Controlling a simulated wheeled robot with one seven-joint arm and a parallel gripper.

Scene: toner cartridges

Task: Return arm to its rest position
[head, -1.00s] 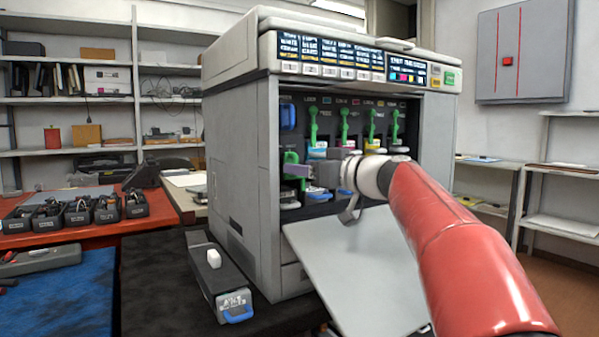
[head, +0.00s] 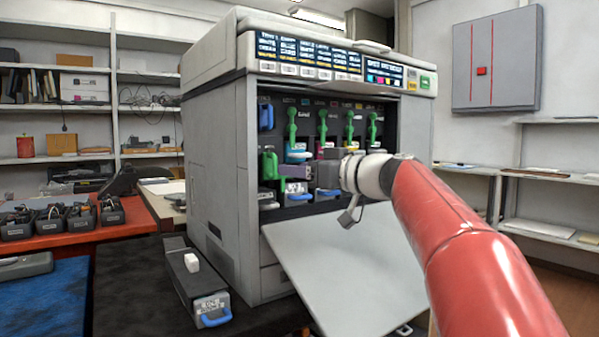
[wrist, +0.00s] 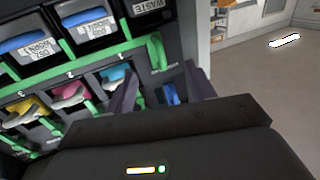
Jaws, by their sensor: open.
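My gripper (head: 294,187) is open, with nothing seen between its fingers. It is in front of the open printer (head: 212,190), near the lower left part of the bay. Its two dark purple fingers show in the wrist view (wrist: 160,88). A green lever (head: 268,164) at the left of the bay is just left of the gripper in the head view. In the wrist view a green lever (wrist: 155,52) appears beyond and between the fingers; I cannot tell if they touch it. My red and white arm reaches in from the lower right.
The printer's front door (head: 350,270) hangs open below my gripper. Several green levers (head: 292,125) stand in the bay. A cartridge with a blue handle (head: 195,285) lies on the dark table left of the printer. Shelves (head: 560,178) stand at the right.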

